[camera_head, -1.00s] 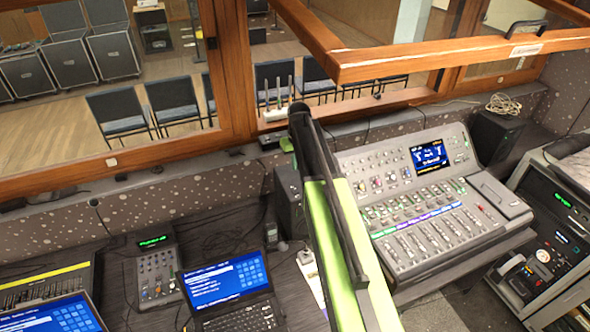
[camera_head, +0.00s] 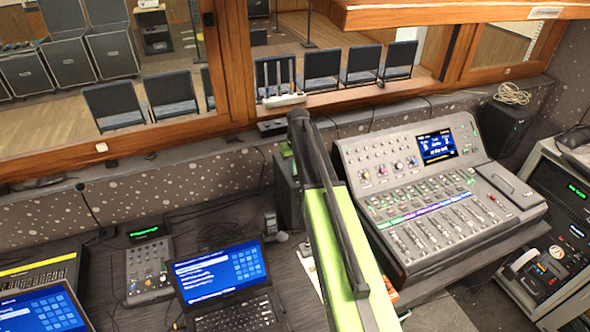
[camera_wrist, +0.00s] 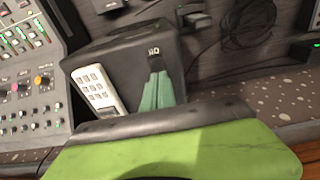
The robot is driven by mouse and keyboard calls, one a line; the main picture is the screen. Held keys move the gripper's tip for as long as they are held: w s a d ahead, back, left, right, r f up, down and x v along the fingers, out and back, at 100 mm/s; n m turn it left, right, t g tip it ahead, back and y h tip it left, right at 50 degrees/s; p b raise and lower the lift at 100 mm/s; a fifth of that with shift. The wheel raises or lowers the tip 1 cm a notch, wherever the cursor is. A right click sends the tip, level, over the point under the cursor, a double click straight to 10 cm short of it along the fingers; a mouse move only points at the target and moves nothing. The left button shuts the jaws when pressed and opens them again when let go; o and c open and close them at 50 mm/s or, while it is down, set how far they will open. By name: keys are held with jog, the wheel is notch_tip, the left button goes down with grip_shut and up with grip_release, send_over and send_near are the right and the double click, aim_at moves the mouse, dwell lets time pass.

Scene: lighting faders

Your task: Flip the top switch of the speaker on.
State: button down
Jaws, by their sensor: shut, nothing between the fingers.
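The speaker (camera_head: 287,190) is a dark box on the desk left of the mixing console, partly hidden behind my arm in the head view. In the wrist view the dark box (camera_wrist: 112,60) fills the upper middle. A tiny pale mark or switch (camera_wrist: 153,51) shows on it; its on or off position is too small to tell. My gripper (camera_wrist: 158,72) is shut and empty, its teal fingertips just below that mark in the picture. Whether they touch the box I cannot tell. In the head view the gripper is mostly hidden by my arm.
A mixing console (camera_head: 440,190) stands right of my arm. A laptop (camera_head: 222,280) and a small control unit (camera_head: 148,270) are at left. Another dark box (camera_head: 505,127) stands at far right. Cables lie nearby.

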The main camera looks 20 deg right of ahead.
jog(key=shift+s+f, duration=0.1)
jog(key=shift+s, duration=0.65)
notch_tip(320, 180, up, 14)
jog(key=s+p, duration=0.1)
jog(key=p, duration=1.3)
jog(key=shift+s, duration=0.35)
